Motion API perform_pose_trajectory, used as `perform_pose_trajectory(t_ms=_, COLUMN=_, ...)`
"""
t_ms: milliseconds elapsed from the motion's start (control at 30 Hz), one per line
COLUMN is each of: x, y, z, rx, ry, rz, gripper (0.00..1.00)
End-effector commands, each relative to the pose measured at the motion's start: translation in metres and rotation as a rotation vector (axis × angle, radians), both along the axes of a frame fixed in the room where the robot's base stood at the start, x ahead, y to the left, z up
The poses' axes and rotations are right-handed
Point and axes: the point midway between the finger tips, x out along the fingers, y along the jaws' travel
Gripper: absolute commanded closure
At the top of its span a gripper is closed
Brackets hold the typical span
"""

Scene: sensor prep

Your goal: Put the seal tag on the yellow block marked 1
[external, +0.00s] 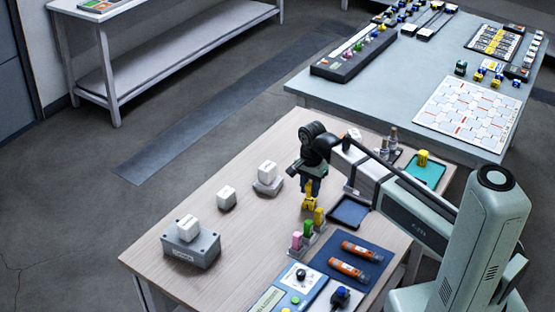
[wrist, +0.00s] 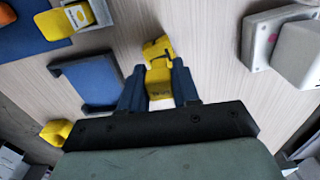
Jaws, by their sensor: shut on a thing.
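My gripper (external: 308,196) hangs over the middle of the wooden table, shut on a yellow piece (wrist: 158,66). In the wrist view the piece sits between the dark blue fingers, with its far end sticking out past them. I cannot tell whether this is the seal tag. Another yellow block (external: 319,216) stands in a grey rack with a green and a pink one; a yellow piece with a pale label (wrist: 70,20) shows in the wrist view. A yellow block (external: 422,158) is on a green tray at the right. I cannot read a 1 on any.
An empty dark blue tray (external: 350,212) lies right of my gripper. A blue mat (external: 378,265) holds orange tubes. White blocks (external: 227,195) stand to the left, one on a grey box (external: 192,250). Bare wood lies between them and my gripper.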

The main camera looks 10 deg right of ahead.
Motion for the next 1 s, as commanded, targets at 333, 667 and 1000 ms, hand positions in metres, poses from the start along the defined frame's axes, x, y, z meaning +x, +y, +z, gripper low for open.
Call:
perform_pose_trajectory(t_ms=333, x=0.0000, y=0.0000, z=-0.0107, rx=0.001, ry=-0.001, rz=0.000, gripper=0.97)
perform_pose_trajectory(t_ms=667, x=0.0000, y=0.0000, z=-0.0133, rx=0.001, ry=-0.001, rz=0.000, gripper=0.55)
perform_pose_trajectory(t_ms=1000, x=0.0000, y=0.0000, z=-0.0131, rx=0.001, ry=-0.001, rz=0.000, gripper=0.44)
